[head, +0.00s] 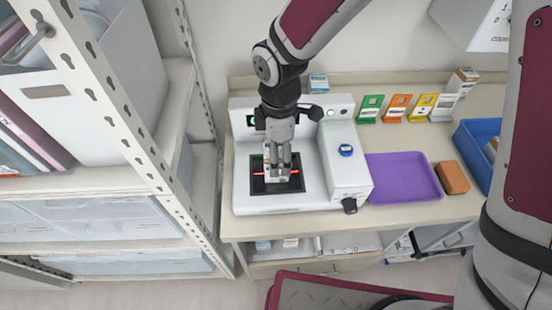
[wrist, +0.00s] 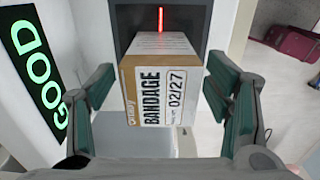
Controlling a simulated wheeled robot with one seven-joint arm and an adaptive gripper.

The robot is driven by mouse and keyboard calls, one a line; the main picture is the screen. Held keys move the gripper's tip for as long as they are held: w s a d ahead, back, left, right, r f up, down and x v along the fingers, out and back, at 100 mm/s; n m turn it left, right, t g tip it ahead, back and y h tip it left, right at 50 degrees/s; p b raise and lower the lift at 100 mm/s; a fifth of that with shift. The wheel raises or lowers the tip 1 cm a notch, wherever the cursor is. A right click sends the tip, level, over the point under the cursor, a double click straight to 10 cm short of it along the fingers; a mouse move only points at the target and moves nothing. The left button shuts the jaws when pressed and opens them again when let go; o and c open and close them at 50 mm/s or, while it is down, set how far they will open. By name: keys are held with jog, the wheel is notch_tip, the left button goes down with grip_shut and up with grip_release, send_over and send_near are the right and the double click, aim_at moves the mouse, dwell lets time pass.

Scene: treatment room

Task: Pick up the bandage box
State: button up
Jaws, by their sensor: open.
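The bandage box (wrist: 163,85) is white and tan with a label reading BANDAGE and 02/27. It stands on the dark plate of a white machine (head: 240,196), where a red light line shows. In the head view the box (head: 267,160) is mostly hidden by my gripper (head: 278,172). In the wrist view my gripper (wrist: 166,120) is open, with one finger on each side of the box. Small gaps show between the fingers and the box, so it does not look gripped.
A green GOOD display (wrist: 38,75) shows beside the box. A purple tray (head: 402,178), a brown block (head: 453,177) and a blue bin (head: 478,150) lie to the right. Coloured card stands (head: 398,107) line the back. A metal shelf (head: 130,120) stands close on the left.

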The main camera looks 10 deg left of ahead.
jog(key=f, duration=0.3)
jog(key=shift+s+a+f+p, duration=0.2)
jog(key=shift+a+f+p, duration=0.05)
jog(key=shift+a+p, duration=0.1)
jog(key=shift+w+d+f, duration=0.1)
jog(key=shift+f, duration=0.4)
jog(key=c, duration=1.4)
jog(key=shift+r, duration=0.1)
